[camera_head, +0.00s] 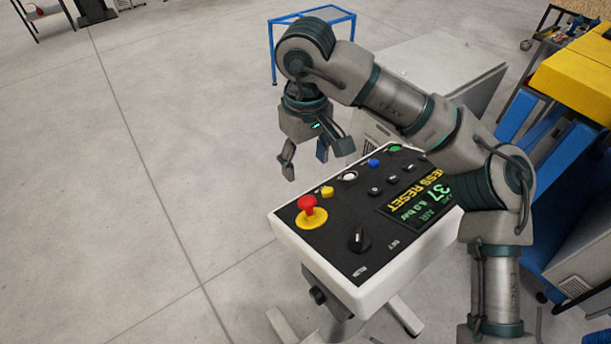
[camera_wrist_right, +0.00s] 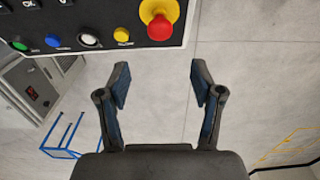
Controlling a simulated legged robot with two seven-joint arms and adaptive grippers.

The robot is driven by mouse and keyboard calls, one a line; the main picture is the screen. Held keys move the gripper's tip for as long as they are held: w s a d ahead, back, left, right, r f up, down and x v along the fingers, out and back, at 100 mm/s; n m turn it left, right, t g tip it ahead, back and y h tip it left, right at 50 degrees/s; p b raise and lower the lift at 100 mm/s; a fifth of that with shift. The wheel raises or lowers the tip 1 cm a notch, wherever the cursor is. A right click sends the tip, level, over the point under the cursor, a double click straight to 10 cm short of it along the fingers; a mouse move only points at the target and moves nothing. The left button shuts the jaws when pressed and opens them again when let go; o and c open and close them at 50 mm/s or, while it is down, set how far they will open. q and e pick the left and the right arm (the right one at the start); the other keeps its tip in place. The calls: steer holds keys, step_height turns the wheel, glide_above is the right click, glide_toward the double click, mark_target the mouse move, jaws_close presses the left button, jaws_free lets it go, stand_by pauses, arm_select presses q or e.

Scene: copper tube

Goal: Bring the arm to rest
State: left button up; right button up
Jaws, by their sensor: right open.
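My right gripper (camera_head: 314,160) hangs open and empty, fingers down, just beyond the back left edge of the control panel (camera_head: 289,232). Its two spread fingers also show in the right wrist view (camera_wrist_right: 158,85), with only floor between them. The panel is a white box with a black face. It carries a red mushroom button (camera_head: 307,205) on a yellow base, a black rotary knob (camera_head: 359,240), and yellow, white, blue and green buttons. A display shows green and yellow text, including "RESET". My right arm arches over the panel's right side. My left gripper is not in view.
A blue frame stand (camera_head: 272,50) and a grey cabinet (camera_head: 440,62) stand behind the arm. A blue and yellow machine (camera_head: 575,75) is at the right. Open concrete floor (camera_head: 130,200) lies to the left of the panel.

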steer(key=shift+r, duration=0.65)
steer(key=shift+r, duration=0.1)
